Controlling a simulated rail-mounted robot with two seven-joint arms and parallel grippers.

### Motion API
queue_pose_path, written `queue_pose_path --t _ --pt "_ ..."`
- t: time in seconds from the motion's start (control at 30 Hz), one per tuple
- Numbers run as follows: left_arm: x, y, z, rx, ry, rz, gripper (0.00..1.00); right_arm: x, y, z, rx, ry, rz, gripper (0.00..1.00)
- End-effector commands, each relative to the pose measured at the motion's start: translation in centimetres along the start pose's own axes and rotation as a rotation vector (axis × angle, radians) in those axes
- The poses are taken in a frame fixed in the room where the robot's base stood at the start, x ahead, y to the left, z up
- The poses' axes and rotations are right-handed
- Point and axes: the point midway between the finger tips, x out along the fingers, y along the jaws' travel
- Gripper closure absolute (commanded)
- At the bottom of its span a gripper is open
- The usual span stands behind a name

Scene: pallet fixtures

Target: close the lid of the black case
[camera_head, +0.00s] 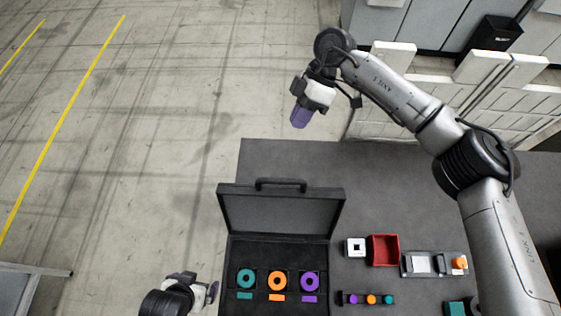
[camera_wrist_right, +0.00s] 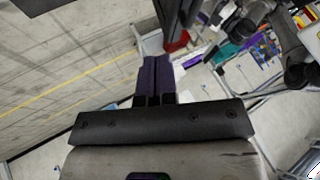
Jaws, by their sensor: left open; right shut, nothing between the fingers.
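The black case (camera_head: 228,263) stands on the dark table with its lid (camera_head: 280,212) raised at the back and the handle on the lid's far edge. Inside lie a teal ring (camera_head: 246,279), an orange ring (camera_head: 277,281) and a purple ring (camera_head: 310,282), each with a matching small block below it. My right gripper (camera_head: 300,117) is beyond the table's far edge, behind the lid and apart from it. Its purple fingers (camera_wrist_right: 155,80) are together and empty in the right wrist view. My left gripper (camera_head: 213,291) is open beside the case's left side; whether it touches is unclear.
Right of the case are a white square piece (camera_head: 355,247), a red bin (camera_head: 384,250), a grey fixture (camera_head: 424,264) and a dark strip with coloured knobs (camera_head: 362,299). White panels (camera_head: 480,100) stand behind the table. The table behind the lid is clear.

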Motion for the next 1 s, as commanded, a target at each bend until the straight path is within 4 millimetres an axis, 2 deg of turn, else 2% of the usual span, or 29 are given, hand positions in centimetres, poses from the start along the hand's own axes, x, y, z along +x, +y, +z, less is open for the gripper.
queue_pose_path --t 0.13,0.27,0.7,1.0 --pt "-0.2 -0.1 -0.1 0.005 0.000 -0.004 0.00 0.6 0.0 0.0 0.042 0.001 -0.001 1.00" --pt "-0.8 -0.2 -0.2 0.005 0.000 -0.004 0.00 2.2 -0.1 -0.1 0.044 0.001 -0.002 1.00" --pt "-3.0 0.0 -1.0 -0.004 0.002 0.003 0.00 10.2 -0.2 -0.2 0.042 0.003 -0.003 1.00" --pt "-4.6 0.0 -1.6 -0.008 0.003 0.005 0.00 11.3 -3.0 -0.4 0.041 0.002 0.000 1.00"
